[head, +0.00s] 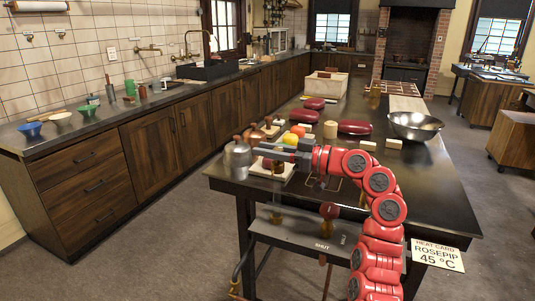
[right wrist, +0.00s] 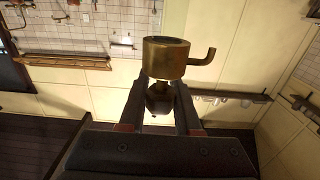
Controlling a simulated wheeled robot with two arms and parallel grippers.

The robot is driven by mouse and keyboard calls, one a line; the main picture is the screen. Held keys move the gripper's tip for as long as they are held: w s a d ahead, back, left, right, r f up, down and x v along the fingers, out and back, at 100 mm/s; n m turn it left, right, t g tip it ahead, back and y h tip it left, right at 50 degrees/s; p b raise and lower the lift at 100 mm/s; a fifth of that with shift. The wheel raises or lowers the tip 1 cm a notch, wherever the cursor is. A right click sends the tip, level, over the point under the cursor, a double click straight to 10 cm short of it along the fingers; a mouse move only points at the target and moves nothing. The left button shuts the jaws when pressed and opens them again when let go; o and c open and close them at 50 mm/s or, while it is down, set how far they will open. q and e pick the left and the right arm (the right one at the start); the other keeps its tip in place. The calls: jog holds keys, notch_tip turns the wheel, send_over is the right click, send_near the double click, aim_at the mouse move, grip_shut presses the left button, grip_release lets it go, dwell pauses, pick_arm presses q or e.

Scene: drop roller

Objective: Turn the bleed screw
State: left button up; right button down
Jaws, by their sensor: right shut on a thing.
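My right gripper (head: 264,153) reaches left over the near end of the dark table in the head view. In the right wrist view its two fingers (right wrist: 161,88) are shut on a brass fitting (right wrist: 165,58), a short cylinder with a bent tube on its right side. A dark round part (right wrist: 159,101) shows between the fingers. I cannot tell whether this fitting is the bleed screw. In the head view the gripper and arm hide what it holds. My left gripper is not in view.
A grey lidded pot (head: 237,160) stands close left of the right gripper. A card (head: 437,255) reads 45 °C.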

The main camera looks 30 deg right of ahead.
jog(key=c, duration=0.6)
grip_release()
jog(key=shift+w+a, duration=0.1)
jog(key=v, duration=1.7)
jog(key=shift+d, duration=0.25)
jog(key=shift+f, duration=0.1)
